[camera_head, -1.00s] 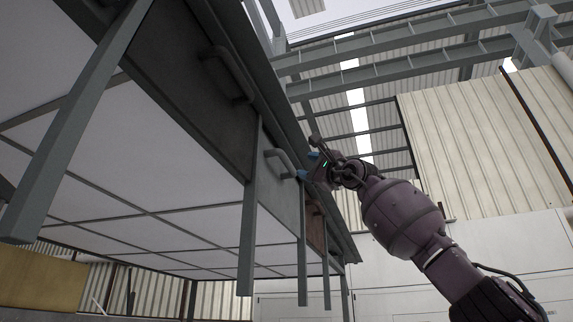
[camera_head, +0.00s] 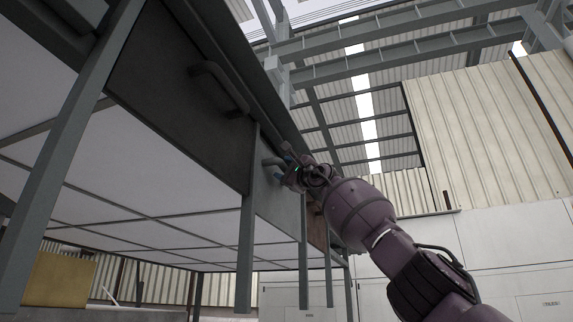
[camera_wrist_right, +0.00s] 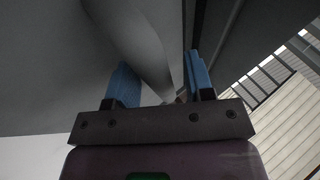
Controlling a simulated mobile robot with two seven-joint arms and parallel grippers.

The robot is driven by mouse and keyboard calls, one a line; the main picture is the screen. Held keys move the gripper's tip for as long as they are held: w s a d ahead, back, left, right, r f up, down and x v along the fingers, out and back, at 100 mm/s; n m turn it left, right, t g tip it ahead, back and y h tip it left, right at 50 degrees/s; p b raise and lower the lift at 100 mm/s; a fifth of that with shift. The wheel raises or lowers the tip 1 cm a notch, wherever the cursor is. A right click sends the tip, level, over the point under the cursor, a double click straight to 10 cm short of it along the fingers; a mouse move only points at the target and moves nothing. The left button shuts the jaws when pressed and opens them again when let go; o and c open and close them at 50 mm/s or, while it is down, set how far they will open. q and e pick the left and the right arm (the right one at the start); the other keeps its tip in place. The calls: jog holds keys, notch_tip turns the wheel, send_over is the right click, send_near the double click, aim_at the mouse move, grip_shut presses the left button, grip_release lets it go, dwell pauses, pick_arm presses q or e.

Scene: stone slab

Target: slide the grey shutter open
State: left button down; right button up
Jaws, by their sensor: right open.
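The grey shutter (camera_head: 275,202) is a flat panel under a dark beam, seen from below, between hanging grey posts. Its bar handle (camera_head: 270,162) is partly hidden by my right gripper (camera_head: 284,165). In the right wrist view the right gripper (camera_wrist_right: 159,64) is open, with one blue finger on either side of the grey curved handle (camera_wrist_right: 140,40). The handle passes between the fingers; I cannot tell whether either touches it. My left gripper is not in view.
A darker panel (camera_head: 190,90) with its own handle (camera_head: 220,88) is at the left, nearer to me. A brown panel (camera_head: 317,226) is beyond the grey shutter. Grey posts (camera_head: 246,255) hang down between the panels. Open air lies to the right, before a pale wall (camera_head: 500,140).

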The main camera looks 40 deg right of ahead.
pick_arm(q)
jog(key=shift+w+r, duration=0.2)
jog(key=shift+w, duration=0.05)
pick_arm(e)
jog(key=shift+w, duration=0.15)
